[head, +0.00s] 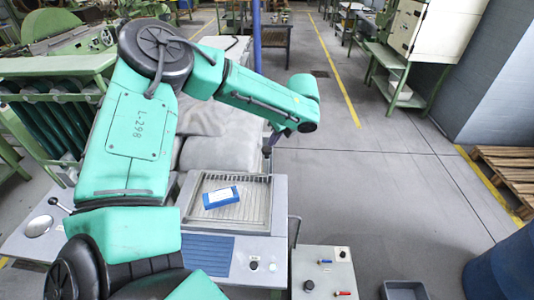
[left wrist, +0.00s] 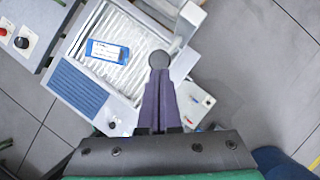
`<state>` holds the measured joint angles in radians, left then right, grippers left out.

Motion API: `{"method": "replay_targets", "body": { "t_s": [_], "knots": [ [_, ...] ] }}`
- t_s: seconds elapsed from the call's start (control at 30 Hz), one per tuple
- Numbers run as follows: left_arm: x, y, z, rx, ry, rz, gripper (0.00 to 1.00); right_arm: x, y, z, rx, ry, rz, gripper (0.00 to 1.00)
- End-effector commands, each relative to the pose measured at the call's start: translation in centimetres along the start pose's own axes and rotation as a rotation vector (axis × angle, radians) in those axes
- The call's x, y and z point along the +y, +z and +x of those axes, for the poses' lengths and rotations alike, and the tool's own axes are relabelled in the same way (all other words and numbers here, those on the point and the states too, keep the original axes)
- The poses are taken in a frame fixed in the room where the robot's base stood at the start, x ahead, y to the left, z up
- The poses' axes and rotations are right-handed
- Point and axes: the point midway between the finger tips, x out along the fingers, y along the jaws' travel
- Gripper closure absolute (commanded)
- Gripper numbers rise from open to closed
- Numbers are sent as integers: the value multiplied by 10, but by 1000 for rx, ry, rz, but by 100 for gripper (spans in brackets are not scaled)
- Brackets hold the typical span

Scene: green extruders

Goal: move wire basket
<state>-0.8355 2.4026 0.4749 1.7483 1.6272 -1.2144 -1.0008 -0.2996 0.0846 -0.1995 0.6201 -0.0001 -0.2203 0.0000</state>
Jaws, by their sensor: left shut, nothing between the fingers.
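A shallow square frame with a ribbed, wire-like floor (head: 260,216) sits on top of a grey machine; this may be the wire basket, but I cannot tell for sure. It also shows in the left wrist view (left wrist: 142,75). A blue and white box (head: 220,197) lies tilted on its ribs, also in the left wrist view (left wrist: 108,51). My left gripper (head: 267,151) is above the frame's far right corner in the head view, empty, with its dark fingers together. In the left wrist view the shut fingertips (left wrist: 159,62) overlap the frame's edge. My right gripper is not seen.
A small control box (head: 322,272) with knobs stands right of the machine. A grey bin (head: 404,290) is on the floor, with a blue drum (head: 505,268) and wooden pallet (head: 512,172) at the right. Open floor lies between. Green machinery (head: 60,95) stands at left.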

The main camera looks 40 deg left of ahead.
Motion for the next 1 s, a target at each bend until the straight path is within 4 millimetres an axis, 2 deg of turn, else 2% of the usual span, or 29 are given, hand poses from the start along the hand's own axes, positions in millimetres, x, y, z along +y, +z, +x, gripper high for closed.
{"method": "replay_targets", "body": {
  "t_s": [0.03, 0.2, 0.63, 1.0],
  "knots": [
    [0, -3, 15, 0, 0, -1, 100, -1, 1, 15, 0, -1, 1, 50],
    [0, -2, 35, -1, 0, -1, 100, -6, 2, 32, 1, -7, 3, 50],
    [0, 0, 39, -1, 1, 0, 100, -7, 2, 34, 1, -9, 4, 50],
    [1, -20, 80, -1, 2, 1, 100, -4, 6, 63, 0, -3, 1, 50]
  ]
}}
